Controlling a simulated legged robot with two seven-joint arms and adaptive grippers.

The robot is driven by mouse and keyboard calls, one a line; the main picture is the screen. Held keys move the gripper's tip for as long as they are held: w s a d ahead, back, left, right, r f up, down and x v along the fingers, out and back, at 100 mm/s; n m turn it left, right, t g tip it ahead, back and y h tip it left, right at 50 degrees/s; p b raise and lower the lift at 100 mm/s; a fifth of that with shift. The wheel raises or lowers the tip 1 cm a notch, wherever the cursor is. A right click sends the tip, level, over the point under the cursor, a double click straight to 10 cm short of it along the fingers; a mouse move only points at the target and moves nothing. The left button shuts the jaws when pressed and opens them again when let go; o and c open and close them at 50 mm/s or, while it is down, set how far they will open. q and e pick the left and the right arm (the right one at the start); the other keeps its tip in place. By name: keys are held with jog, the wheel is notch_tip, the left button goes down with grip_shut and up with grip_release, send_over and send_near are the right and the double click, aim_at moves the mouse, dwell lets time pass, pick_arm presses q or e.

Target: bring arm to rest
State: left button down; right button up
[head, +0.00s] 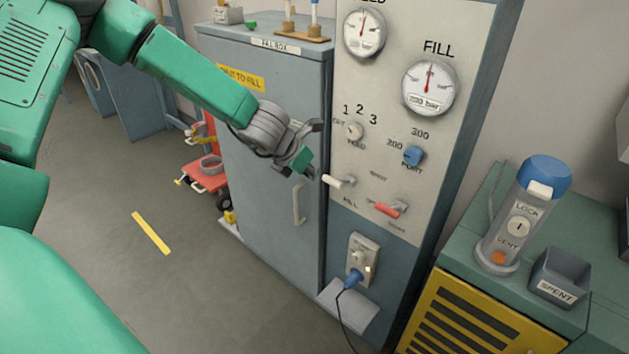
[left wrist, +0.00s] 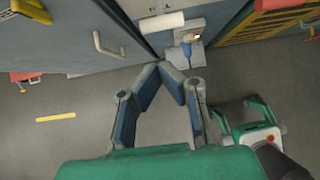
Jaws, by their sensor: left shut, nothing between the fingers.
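My left gripper (head: 303,158) hangs in front of the panel in the head view, its arm coming in from the upper left. In the left wrist view the two fingertips of my left gripper (left wrist: 165,70) meet, and the gap behind them shows only floor. It is shut and empty. In the head view its tips are close to the white lever (head: 338,181) on the fill panel (head: 385,150); whether they touch it I cannot tell. My right gripper is not seen in the head view.
A grey cabinet (head: 265,150) with a handle stands left of the panel. A blue-capped canister (head: 515,220) and an open bin (head: 558,278) stand on the right.

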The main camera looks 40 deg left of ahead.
pick_arm(q)
jog(key=shift+d+r, duration=0.1)
jog(key=shift+d, duration=0.3)
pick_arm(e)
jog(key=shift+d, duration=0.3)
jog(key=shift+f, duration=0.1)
